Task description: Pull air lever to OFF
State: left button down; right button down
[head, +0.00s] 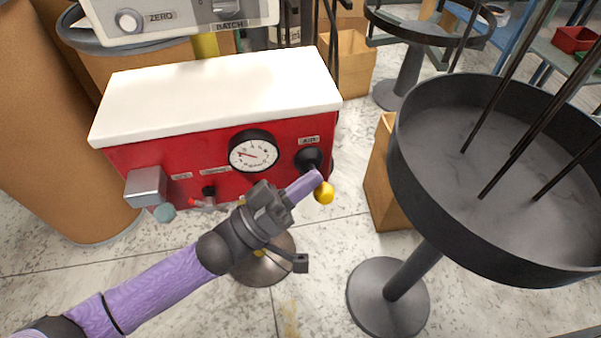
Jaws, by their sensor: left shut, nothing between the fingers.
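A red box with a white top (218,85) stands at the middle left of the head view. On its front right, under a small label reading AIR (309,140), is the air lever's black round base (308,159). A yellow ball knob (324,193) shows below and right of that base. My left gripper (312,182) is shut and empty, its fingertips right beside the yellow knob. I cannot tell whether they touch it. The gripper hides the lever's shaft. My right gripper is not in view.
The red box also carries a round dial gauge (253,152), a silver block (146,187) and a small red-handled valve (203,200). A large black round tray on a stand (440,215) with thin rods is at right. A cardboard box (380,180) stands between.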

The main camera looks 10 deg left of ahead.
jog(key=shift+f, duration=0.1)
pick_arm(q)
jog(key=shift+s+f+m+g+h+b, duration=0.15)
jog(key=shift+f+m+g+h+b, duration=0.15)
jog(key=shift+m+b, duration=0.15)
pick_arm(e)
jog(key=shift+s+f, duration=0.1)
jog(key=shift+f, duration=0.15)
